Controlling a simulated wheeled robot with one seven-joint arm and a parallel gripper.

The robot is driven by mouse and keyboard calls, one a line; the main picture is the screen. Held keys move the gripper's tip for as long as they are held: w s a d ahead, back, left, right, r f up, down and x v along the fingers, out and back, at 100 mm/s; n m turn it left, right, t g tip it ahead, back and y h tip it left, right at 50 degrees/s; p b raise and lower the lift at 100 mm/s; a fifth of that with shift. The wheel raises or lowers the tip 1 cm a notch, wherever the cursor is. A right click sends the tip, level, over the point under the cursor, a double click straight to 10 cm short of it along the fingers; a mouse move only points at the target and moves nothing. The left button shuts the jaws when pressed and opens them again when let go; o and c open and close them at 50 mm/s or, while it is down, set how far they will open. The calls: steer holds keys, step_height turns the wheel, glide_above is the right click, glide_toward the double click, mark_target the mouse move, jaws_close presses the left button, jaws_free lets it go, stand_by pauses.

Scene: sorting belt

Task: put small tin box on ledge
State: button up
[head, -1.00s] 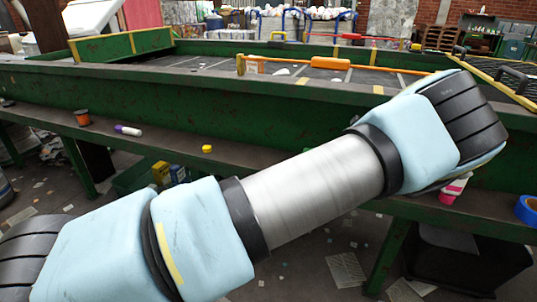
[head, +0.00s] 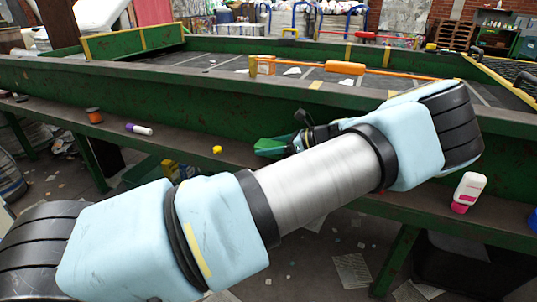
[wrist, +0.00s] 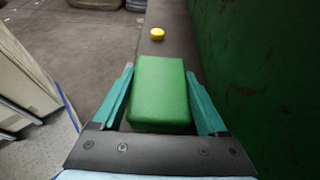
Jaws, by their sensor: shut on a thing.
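The small tin box is a plain green block (wrist: 160,92), held between the two teal fingers of my gripper (wrist: 158,80) in the wrist view. In the head view the green box (head: 270,147) shows partly beside my gripper (head: 288,143), just beyond my forearm. The ledge (head: 178,143) is the dark narrow shelf along the green belt side. The box is over or close to its outer edge; I cannot tell whether it touches. My forearm hides part of the ledge.
On the ledge stand a yellow cap (head: 217,149), a white and purple tube (head: 139,129), an orange-brown spool (head: 94,115) and a white bottle with a pink cap (head: 468,190). The green belt wall (wrist: 255,80) rises at the right in the wrist view. Ledge between tube and yellow cap is clear.

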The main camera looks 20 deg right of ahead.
steer(key=shift+w+a+f, duration=0.1)
steer(key=shift+f, duration=1.65)
steer(key=o, duration=1.3)
steer(key=b+v, duration=0.1)
steer(key=v, duration=1.1)
